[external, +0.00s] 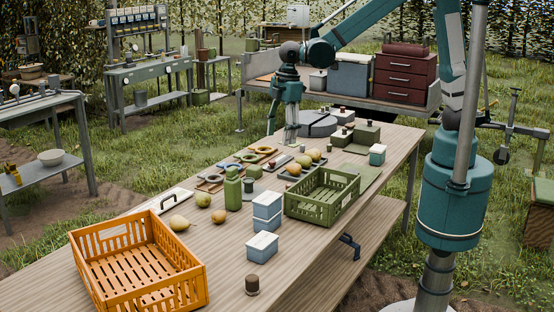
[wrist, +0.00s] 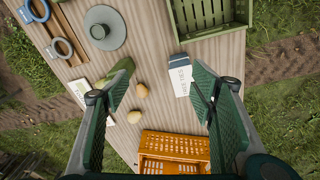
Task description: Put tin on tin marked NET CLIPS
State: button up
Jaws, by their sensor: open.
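Pale blue tins with white lids stand near the middle of the table in the external view. An upper tin (external: 267,205) appears stacked on a lower tin (external: 266,225), and a separate tin (external: 262,247) stands in front. Another tin (external: 377,155) is at the right edge. Their markings are too small to read there. The wrist view shows a white lettered face on a blue tin (wrist: 181,82), its words not clearly legible, near the right finger. My gripper (external: 291,136) is above the table's far part, with spread, empty fingers in the wrist view (wrist: 160,88).
An orange crate (external: 193,270) is at the near left, and a green crate (external: 345,204) is right of the stack. Bare tabletop lies at front right.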

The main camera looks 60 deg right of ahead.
jog(key=s+d+r+m+t, duration=0.1)
jog(key=s+d+r+m, duration=0.25)
jog(key=d, duration=0.65)
jog(key=s+d+r+m+t, duration=0.2)
jog(key=d+r+m, duration=0.15)
jog(key=d, duration=0.65)
jog(key=s+d+r+m+t, duration=0.1)
jog(key=s+d+r+m, duration=0.2)
jog(key=d, duration=0.7)
jog(key=s+d+m+t, duration=0.2)
jog(key=s+d+m, duration=0.2)
jog(key=s+d, duration=0.4)
jog(key=shift+s+d+r+h, duration=0.25)
jog(key=shift+s+d+h, duration=0.15)
jog(key=shift+d, duration=0.45)
notch_tip(320, 180, down, 22)
jog(key=b, duration=2.2)
jog(key=shift+o, duration=0.6)
